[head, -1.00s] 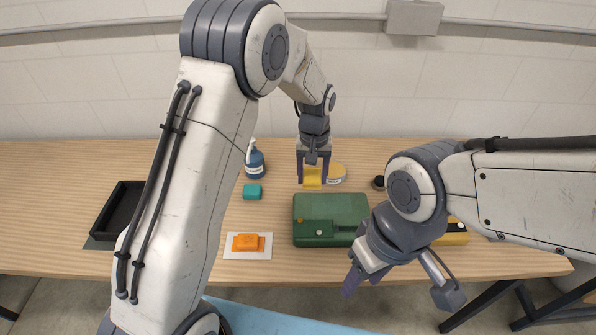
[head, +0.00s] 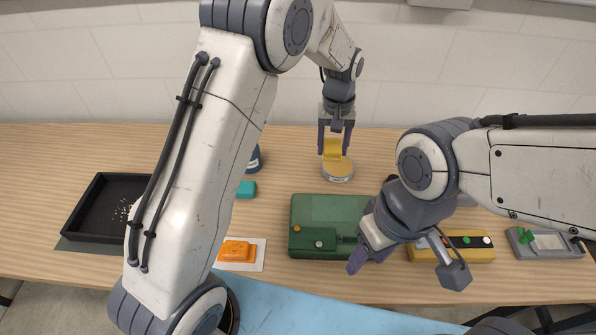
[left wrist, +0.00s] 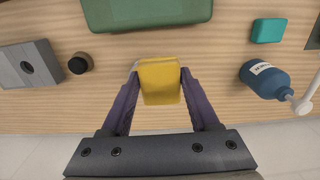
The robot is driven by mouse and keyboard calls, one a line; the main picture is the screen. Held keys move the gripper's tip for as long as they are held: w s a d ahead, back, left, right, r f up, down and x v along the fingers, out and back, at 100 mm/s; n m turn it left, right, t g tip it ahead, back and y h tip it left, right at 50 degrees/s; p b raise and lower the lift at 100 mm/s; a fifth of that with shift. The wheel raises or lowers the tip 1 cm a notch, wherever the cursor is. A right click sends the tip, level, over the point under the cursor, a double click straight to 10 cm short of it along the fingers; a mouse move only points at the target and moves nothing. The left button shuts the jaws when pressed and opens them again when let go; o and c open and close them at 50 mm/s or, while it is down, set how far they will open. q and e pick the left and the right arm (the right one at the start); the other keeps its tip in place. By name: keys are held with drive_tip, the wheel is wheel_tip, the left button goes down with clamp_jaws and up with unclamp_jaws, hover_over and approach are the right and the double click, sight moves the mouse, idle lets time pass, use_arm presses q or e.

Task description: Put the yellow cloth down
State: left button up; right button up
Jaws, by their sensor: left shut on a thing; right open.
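The yellow cloth (head: 333,149) is a small folded block between the fingers of my left gripper (head: 335,140), which is shut on it. In the head view it is just above a round tin (head: 338,171) with a tan lid at the back of the table. In the left wrist view the cloth (left wrist: 160,82) sits between both fingertips and hides most of what is under it. I cannot tell whether it touches the tin. My right gripper (head: 370,250) is open and empty, low over the front right of the green case.
The green case (head: 325,208) lies in front of the tin. A blue bottle (left wrist: 270,80), a teal block (left wrist: 268,30), a dark round knob (left wrist: 80,63) and a grey block (left wrist: 30,66) are around. A black tray (head: 95,190) is at left, an orange piece (head: 237,251) at front.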

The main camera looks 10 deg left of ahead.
use_arm(q)
drive_tip(key=f+b, duration=0.3)
drive_tip(key=f, duration=0.1)
drive_tip(key=shift+w, duration=0.35)
drive_tip(key=p, duration=0.3)
hover_over(297, 171)
wheel_tip(297, 171, down, 7)
drive_tip(key=shift+r, duration=0.1)
wheel_tip(297, 171, down, 3)
drive_tip(key=shift+f+p, duration=0.2)
drive_tip(key=shift+p, duration=0.7)
drive_tip(key=shift+f, duration=0.25)
use_arm(e)
drive_tip(key=shift+w+r, duration=0.3)
drive_tip(key=shift+r, duration=0.15)
use_arm(q)
drive_tip(key=shift+f, duration=0.1)
drive_tip(key=shift+f, duration=0.15)
drive_tip(key=o, duration=1.2)
use_arm(e)
drive_tip(key=shift+f, duration=0.1)
